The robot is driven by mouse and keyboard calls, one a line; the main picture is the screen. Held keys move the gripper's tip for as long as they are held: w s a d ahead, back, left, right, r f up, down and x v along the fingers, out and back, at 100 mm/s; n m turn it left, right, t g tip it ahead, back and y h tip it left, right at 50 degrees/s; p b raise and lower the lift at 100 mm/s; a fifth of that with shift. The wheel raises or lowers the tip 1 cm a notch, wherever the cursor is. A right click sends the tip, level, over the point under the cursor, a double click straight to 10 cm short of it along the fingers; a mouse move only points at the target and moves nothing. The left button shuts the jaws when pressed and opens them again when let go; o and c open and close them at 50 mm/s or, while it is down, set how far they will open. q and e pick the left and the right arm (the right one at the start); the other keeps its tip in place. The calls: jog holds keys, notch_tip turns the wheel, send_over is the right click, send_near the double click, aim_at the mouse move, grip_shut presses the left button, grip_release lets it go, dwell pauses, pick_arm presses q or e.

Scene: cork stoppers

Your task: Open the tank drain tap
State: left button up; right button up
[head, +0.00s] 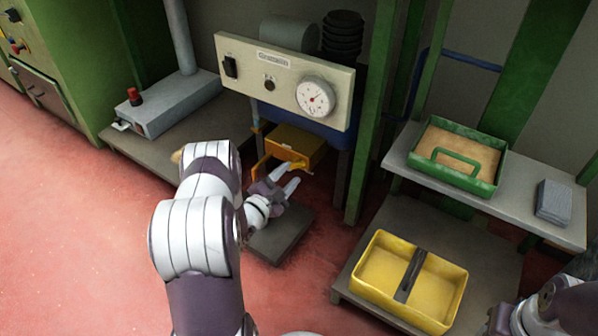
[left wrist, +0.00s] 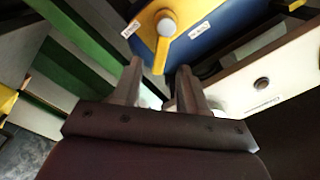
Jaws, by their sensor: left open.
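The drain tap shows in the left wrist view as a yellow lever (left wrist: 162,52) with a round grey hub, on a yellow mount (left wrist: 150,15) against the blue tank (left wrist: 215,32). My left gripper (left wrist: 160,66) is open, and the lever's end shows between its two fingertips. I cannot tell whether they touch it. In the head view, my left gripper (head: 286,178) is just in front of and below the yellow mount (head: 298,148), under the tank (head: 338,134). My right arm shows at the lower right corner; its jaw state is unclear.
A cream panel (head: 235,60) with a dial (head: 315,97) overhangs the tank. A green post (head: 372,130) stands to the right. Beyond it are a green tray (head: 490,187) on a shelf and a yellow crate (head: 440,312) below. A dark plate (head: 283,238) lies under the gripper.

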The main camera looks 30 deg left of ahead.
aim_at(297, 166)
pick_arm(q)
jog(key=w+b, duration=0.1)
jog(key=w, duration=0.1)
jog(key=w+b, duration=0.1)
jog(key=w, duration=0.2)
jog(key=shift+d+f, duration=0.2)
jog(key=shift+w+r, duration=0.15)
jog(key=shift+w, duration=0.2)
grip_shut()
pick_arm(e)
notch_tip(297, 166, down, 4)
jog(key=shift+r, duration=0.2)
pick_arm(q)
jog(key=shift+r, duration=0.1)
pick_arm(e)
jog(key=shift+r, duration=0.1)
